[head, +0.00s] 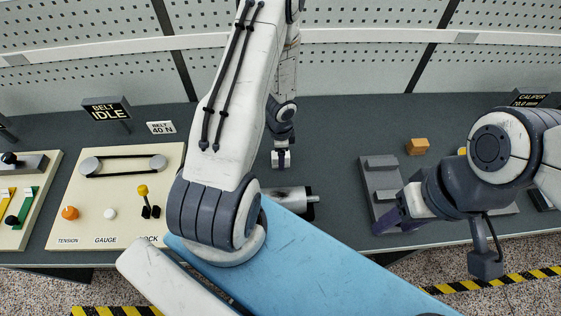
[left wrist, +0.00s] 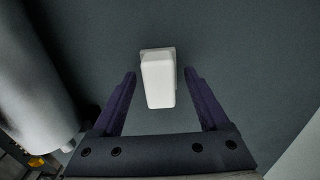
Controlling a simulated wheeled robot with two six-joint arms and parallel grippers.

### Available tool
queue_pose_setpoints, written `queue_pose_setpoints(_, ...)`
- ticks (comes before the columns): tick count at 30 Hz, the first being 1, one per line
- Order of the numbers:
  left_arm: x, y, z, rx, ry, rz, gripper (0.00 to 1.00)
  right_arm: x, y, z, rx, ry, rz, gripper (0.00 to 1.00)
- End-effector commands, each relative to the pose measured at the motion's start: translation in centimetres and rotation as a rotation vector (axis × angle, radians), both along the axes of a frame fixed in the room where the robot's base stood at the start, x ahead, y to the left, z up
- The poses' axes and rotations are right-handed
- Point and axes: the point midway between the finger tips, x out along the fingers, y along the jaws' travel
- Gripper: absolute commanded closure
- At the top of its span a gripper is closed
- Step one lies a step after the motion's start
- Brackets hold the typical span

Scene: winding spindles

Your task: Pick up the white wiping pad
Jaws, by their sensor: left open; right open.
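The white wiping pad (left wrist: 158,80) shows in the left wrist view as a small rounded white block on the dark grey bench top. My left gripper (left wrist: 160,76) is open, with its two purple fingers on either side of the pad and a visible gap to each. In the head view my left arm hides most of that area, and I cannot clearly make out the pad or the left fingers there. My right gripper (head: 389,219) is open at the right, its purple fingers near a grey slotted block, away from the pad.
A silver cylinder (head: 292,195) lies partly behind my left arm. The grey slotted block (head: 378,164) and an orange block (head: 417,146) are at the right. A cream belt panel (head: 92,215) with knobs stands left. A perforated wall (head: 350,65) closes the back.

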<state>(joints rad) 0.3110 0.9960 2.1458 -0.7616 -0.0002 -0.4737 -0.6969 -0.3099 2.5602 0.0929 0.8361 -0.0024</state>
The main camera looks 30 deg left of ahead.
Motion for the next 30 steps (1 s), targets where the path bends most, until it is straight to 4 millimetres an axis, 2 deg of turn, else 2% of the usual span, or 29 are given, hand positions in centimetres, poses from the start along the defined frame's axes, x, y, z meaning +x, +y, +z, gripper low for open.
queue_pose_setpoints(4, 0.0, 0.0, 0.1, 0.000, 0.000, 0.000, 0.22, 0.0, 0.0, 0.2, 0.000, 0.000, 0.000, 0.50)
queue_pose_setpoints(5, 0.0, 0.0, 0.1, 0.000, 0.000, 0.000, 0.30, 0.0, 0.0, 0.2, 0.000, 0.000, 0.000, 0.50)
queue_pose_setpoints(6, 0.0, 0.0, 0.1, 0.000, 0.000, 0.000, 0.45, 0.0, 0.0, 0.2, 0.000, 0.000, 0.000, 0.50)
queue_pose_setpoints(10, 0.0, 0.0, 0.1, 0.000, 0.000, 0.000, 0.95, 0.0, 0.0, 0.2, 0.000, 0.000, 0.000, 0.50)
queue_pose_setpoints(11, 0.0, 0.0, 0.1, 0.000, 0.000, 0.000, 1.00, 0.0, 0.0, 0.2, 0.000, 0.000, 0.000, 0.50)
queue_pose_setpoints(22, 0.0, 0.0, 0.6, 0.000, 0.000, 0.000, 1.00, 0.0, 0.0, 0.6, 0.000, 0.000, 0.001, 0.50)
queue_pose_setpoints(26, 0.0, 0.0, 1.7, 0.000, 0.000, 0.000, 1.00, 0.0, 0.0, 1.7, 0.000, 0.000, 0.002, 0.50)
queue_pose_setpoints(30, 0.0, 0.0, 3.7, 0.000, 0.000, -0.001, 1.00, 0.0, 0.0, 3.7, 0.000, 0.000, 0.005, 0.50)
